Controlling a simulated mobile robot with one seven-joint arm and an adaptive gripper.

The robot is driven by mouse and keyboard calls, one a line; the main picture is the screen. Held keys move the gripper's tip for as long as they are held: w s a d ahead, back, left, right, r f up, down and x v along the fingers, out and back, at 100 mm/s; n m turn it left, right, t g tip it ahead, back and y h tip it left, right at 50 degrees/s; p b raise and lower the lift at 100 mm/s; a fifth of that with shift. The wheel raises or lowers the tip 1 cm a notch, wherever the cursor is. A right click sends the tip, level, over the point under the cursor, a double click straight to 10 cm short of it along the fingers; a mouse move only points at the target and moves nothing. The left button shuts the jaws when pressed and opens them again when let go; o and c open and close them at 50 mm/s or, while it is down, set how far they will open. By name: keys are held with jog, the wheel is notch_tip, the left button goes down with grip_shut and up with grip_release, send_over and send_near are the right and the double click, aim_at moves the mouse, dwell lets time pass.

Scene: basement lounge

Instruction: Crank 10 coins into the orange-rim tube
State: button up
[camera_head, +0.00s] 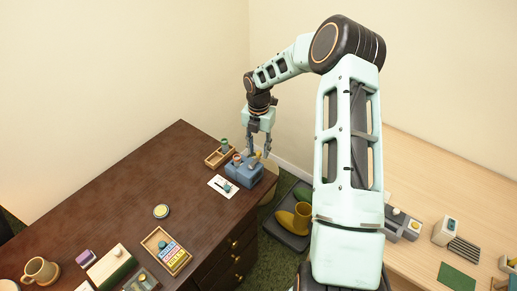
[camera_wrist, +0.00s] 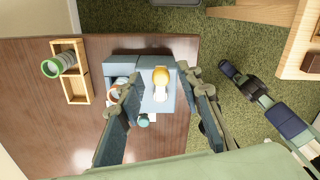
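A blue-grey coin machine (camera_head: 243,176) stands near the right edge of the dark desk. In the wrist view the machine (camera_wrist: 152,104) lies below my gripper, with a yellow crank knob (camera_wrist: 160,75) on it. The orange-rim tube (camera_wrist: 117,90) sits at the machine's left side, partly hidden by my left finger; the head view also shows it (camera_head: 237,159). My gripper (camera_wrist: 162,86) is open, its fingers on either side of the knob with gaps visible. Contact and coin count cannot be told.
A wooden tray (camera_wrist: 83,87) holding a green-rim tube (camera_wrist: 52,66) stands left of the machine. A white card (camera_head: 222,187) lies in front of it. A round tin (camera_head: 161,211), mug (camera_head: 40,270) and boxes occupy the near desk. Yellow boots (camera_head: 294,221) stand on a floor tray.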

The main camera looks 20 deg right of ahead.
aim_at(259, 152)
jog(key=shift+r, duration=0.15)
notch_tip(259, 152, up, 12)
dwell(0.3)
jog(key=shift+c, duration=0.2)
